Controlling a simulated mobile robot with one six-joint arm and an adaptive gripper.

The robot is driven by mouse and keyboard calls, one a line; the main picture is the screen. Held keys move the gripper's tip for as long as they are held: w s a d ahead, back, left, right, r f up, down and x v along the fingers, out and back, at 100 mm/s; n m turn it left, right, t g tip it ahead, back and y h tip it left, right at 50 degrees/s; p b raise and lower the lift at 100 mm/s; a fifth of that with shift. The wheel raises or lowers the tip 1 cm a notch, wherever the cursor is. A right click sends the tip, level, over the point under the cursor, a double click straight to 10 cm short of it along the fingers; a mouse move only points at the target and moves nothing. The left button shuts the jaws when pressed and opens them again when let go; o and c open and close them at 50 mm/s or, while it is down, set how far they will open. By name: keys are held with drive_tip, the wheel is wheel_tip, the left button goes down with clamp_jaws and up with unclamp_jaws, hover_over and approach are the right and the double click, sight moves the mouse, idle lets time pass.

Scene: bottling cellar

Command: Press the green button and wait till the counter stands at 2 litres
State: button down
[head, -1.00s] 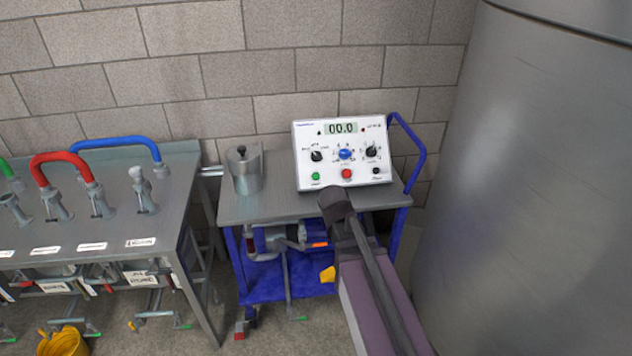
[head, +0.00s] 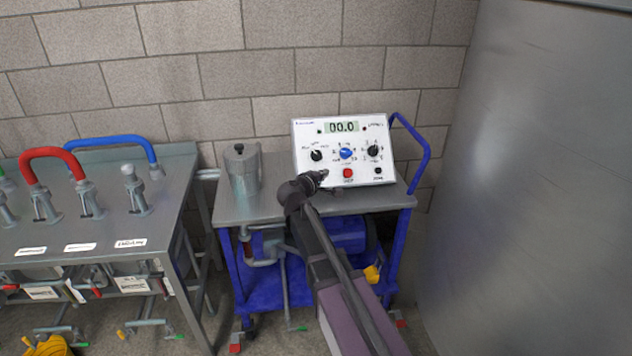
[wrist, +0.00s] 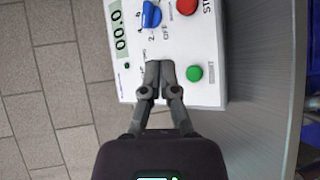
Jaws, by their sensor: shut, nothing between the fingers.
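The white control box (head: 364,160) stands on the blue trolley's grey top. Its counter (head: 342,127) reads 00.0, and the counter also shows sideways in the wrist view (wrist: 117,33). The green button (wrist: 194,73) shows in the wrist view; in the head view my gripper hides it. My gripper (head: 321,176) is at the box's lower left front. In the wrist view my gripper (wrist: 160,66) is shut and empty, its tips beside the green button and not over it. Whether the tips touch the panel I cannot tell.
A red button (head: 348,173) is right of my gripper, below a blue knob (head: 346,153). A grey metal canister (head: 243,172) stands left of the box. A large steel tank (head: 530,180) is close on the right; a bench (head: 110,225) with hoses is at left.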

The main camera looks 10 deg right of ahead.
drive_tip(key=shift+w+a+r+n+t, duration=0.25)
drive_tip(key=shift+w+a+n+t, duration=0.25)
drive_tip(key=shift+w+a+n, duration=0.15)
drive_tip(key=shift+w+f, duration=0.1)
drive_tip(key=shift+w, duration=0.05)
drive_tip(key=w+f+b, duration=0.5)
drive_tip(key=w+b, duration=0.1)
drive_tip(key=shift+w+f, duration=0.15)
drive_tip(key=shift+f, duration=0.2)
drive_tip(key=shift+w, duration=0.1)
idle(1.6)
drive_tip(key=shift+w+f+b, duration=0.2)
drive_tip(key=shift+f+b, duration=0.1)
drive_tip(key=shift+b, duration=0.1)
drive_tip(key=shift+w+f+b, duration=0.3)
drive_tip(key=shift+w+b, duration=0.05)
drive_tip(key=shift+w, duration=0.1)
idle(1.1)
drive_tip(key=shift+s+r, duration=0.1)
idle(0.3)
drive_tip(key=shift+s+r+p, duration=0.5)
drive_tip(key=shift+s+p, duration=0.1)
drive_tip(key=shift+p, duration=0.05)
